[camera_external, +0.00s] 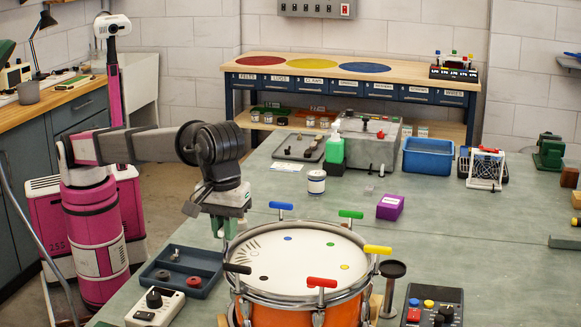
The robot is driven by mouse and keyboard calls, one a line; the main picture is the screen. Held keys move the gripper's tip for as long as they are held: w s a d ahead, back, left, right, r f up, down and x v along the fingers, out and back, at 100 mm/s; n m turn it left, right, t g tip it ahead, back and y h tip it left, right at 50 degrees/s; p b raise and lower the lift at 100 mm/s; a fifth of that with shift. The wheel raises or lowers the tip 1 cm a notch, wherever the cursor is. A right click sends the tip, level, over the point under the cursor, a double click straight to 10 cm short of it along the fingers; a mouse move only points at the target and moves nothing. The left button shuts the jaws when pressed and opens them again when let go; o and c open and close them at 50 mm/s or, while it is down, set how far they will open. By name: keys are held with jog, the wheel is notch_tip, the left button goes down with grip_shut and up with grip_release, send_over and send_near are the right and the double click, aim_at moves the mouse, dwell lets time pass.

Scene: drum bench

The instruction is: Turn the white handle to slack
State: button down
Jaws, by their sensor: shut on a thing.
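The drum (297,262) stands on the bench with an orange shell and a pale head. T-shaped handles stand around its rim: blue (281,206), green (350,214), yellow (377,250), red (322,282) and black (237,268). My gripper (229,228) points down at the rim's back left, between the blue and black handles. It is shut on a handle there, by its place the white one. The fingers hide most of that handle, so its angle cannot be told.
A dark tray (182,272) with small parts and a pale control box (155,306) lie left of the drum. A dark round stand (393,270) and a button box (433,306) are at its right. A purple box (390,207) sits behind.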

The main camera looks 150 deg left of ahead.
dwell(0.3)
jog(key=c, duration=1.2)
grip_release()
jog(key=shift+o, duration=0.2)
jog(key=shift+r, duration=0.1)
notch_tip(320, 180, up, 11)
jog(key=shift+f, duration=0.2)
